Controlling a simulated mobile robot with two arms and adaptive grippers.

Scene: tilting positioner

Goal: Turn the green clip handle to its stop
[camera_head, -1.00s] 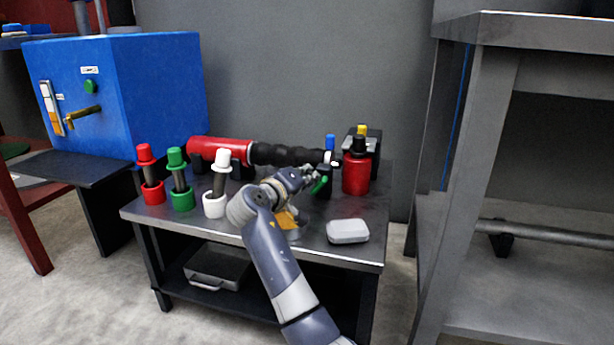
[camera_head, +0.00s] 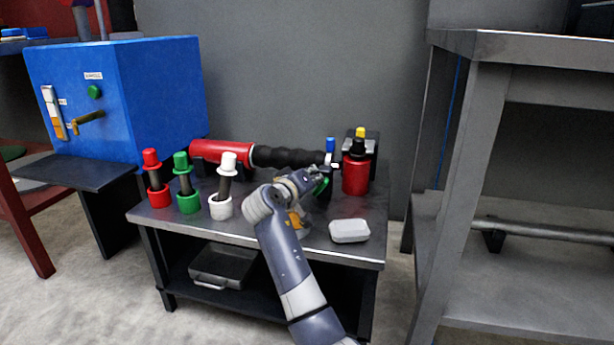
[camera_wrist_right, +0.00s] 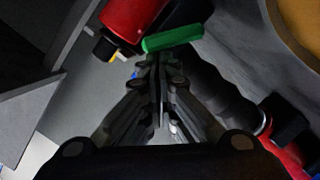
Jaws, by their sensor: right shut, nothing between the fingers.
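The green clip handle (camera_head: 323,187) is a short green bar at the back of the low table, partly hidden by my right gripper in the head view. In the right wrist view the handle (camera_wrist_right: 172,39) lies slightly tilted, just beyond my fingertips. My right gripper (camera_head: 318,178) is shut and empty. In the right wrist view its closed fingertips (camera_wrist_right: 160,62) point at the handle's lower side, very close to it; I cannot tell whether they touch. My left gripper is not in view.
A red bottle (camera_head: 355,176) stands close to the right of the handle. A red cylinder (camera_head: 206,151) with a ribbed black hose (camera_head: 285,157) lies behind. Red, green and white holders stand left. A pale box (camera_head: 349,231) sits at the table's front right.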

